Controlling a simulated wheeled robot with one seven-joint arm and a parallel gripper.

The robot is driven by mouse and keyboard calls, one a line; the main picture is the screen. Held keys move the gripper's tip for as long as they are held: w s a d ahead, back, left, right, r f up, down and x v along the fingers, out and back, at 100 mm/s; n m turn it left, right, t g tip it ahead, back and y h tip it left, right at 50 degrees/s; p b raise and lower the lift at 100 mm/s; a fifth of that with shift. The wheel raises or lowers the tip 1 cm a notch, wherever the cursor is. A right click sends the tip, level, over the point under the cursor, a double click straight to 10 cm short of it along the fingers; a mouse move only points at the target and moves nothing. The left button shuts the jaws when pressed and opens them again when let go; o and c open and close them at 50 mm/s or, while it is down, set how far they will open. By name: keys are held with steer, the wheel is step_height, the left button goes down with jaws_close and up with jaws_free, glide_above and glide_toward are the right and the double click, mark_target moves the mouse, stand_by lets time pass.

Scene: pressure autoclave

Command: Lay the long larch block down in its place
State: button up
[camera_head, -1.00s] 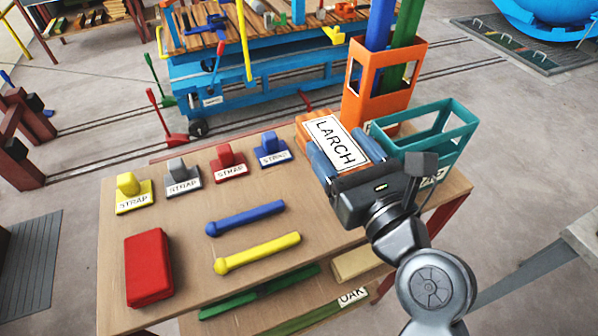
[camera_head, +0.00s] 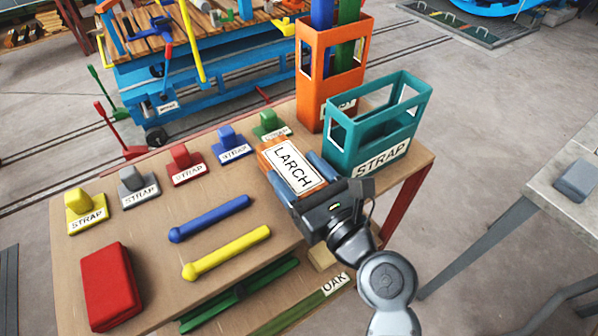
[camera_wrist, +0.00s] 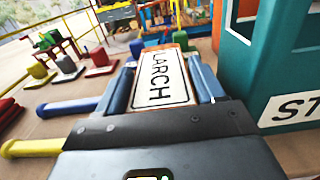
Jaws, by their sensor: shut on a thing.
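The larch block (camera_head: 292,168) is orange with a white label reading LARCH. My gripper (camera_head: 297,178) is shut on it, with a blue finger along each side. In the head view the block is over the right part of the wooden table, left of the teal bin; I cannot tell whether it touches the tabletop. In the wrist view the block (camera_wrist: 160,81) lies between the two blue fingers, its label facing up and its far end pointing away. The block's near end is hidden by my gripper.
The teal STRAP bin (camera_head: 345,145) stands close on the right, and an orange bin (camera_head: 310,90) behind. A row of STRAP blocks, the green one (camera_head: 270,126) nearest, runs left. Blue (camera_head: 210,218) and yellow (camera_head: 228,253) rods and a red box (camera_head: 112,286) occupy the table's left.

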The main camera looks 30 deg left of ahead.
steer(key=o, duration=1.2)
steer(key=shift+f, duration=0.1)
steer(key=shift+o, duration=0.2)
steer(key=shift+d, duration=0.1)
steer(key=b+v, duration=0.1)
steer(key=v, duration=1)
steer(key=shift+s+d, duration=0.15)
steer(key=shift+d, duration=0.25)
